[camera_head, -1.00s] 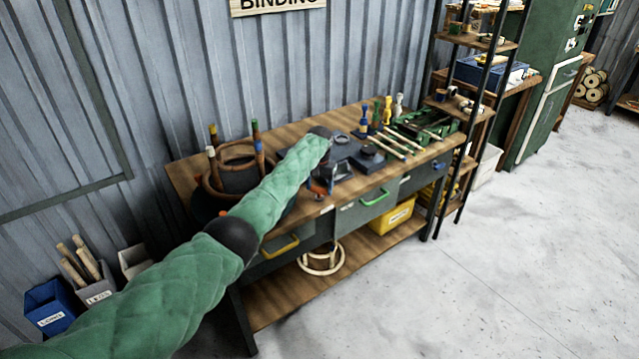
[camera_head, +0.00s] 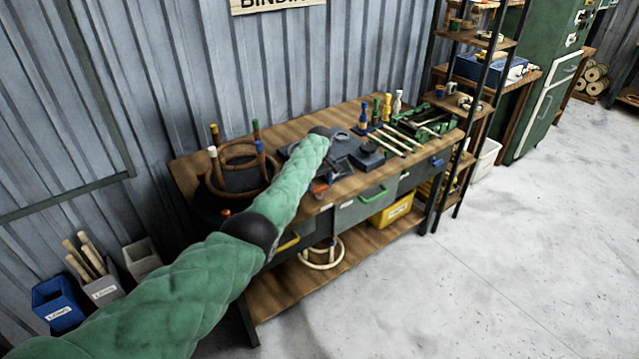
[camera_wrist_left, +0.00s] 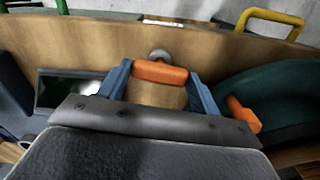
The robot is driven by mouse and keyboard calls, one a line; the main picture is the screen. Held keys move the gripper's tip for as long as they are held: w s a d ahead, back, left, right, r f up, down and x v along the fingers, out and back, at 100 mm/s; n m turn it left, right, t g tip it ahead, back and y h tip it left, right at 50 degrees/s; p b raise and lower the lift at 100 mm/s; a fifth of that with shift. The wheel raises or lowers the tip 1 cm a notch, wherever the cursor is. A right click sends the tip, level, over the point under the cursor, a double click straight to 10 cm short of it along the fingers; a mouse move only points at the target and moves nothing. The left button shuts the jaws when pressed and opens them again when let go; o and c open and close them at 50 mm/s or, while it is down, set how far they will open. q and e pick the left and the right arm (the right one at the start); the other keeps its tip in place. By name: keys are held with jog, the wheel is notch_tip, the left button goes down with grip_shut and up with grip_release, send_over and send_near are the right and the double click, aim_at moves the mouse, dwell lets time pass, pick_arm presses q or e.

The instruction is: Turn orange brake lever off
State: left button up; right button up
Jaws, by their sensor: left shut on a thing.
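An orange lever (camera_wrist_left: 160,72) with a grey round end behind it lies between the two blue fingers of my left gripper (camera_wrist_left: 159,76) in the left wrist view. The fingers are shut on it. In the head view the orange lever (camera_head: 318,187) shows at the front edge of the workbench, just under my green left sleeve. The sleeve hides most of the gripper there. A second orange handle (camera_wrist_left: 243,115) sits beside the dark green round part to the right in the wrist view, apart from the fingers. My right gripper is not in view.
The wooden workbench (camera_head: 190,167) holds a rattan ring (camera_head: 237,150) among upright pegs, dark metal blocks (camera_head: 368,157) and several tools. A green drawer handle (camera_head: 375,194) and a yellow handle (camera_head: 288,242) are on its front. The floor to the right is clear.

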aim_at(320, 186)
pick_arm(q)
jog(key=shift+n, duration=0.6)
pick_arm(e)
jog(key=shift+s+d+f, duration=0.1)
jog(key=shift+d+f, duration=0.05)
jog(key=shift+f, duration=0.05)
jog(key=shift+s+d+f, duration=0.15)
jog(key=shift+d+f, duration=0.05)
pick_arm(q)
jog(key=o, duration=1)
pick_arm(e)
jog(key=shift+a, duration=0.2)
pick_arm(q)
jog(key=shift+r, duration=0.45)
notch_tip(320, 186, up, 6)
jog(key=shift+f+b, duration=0.1)
jog(key=shift+b, duration=0.7)
jog(key=shift+r, duration=0.55)
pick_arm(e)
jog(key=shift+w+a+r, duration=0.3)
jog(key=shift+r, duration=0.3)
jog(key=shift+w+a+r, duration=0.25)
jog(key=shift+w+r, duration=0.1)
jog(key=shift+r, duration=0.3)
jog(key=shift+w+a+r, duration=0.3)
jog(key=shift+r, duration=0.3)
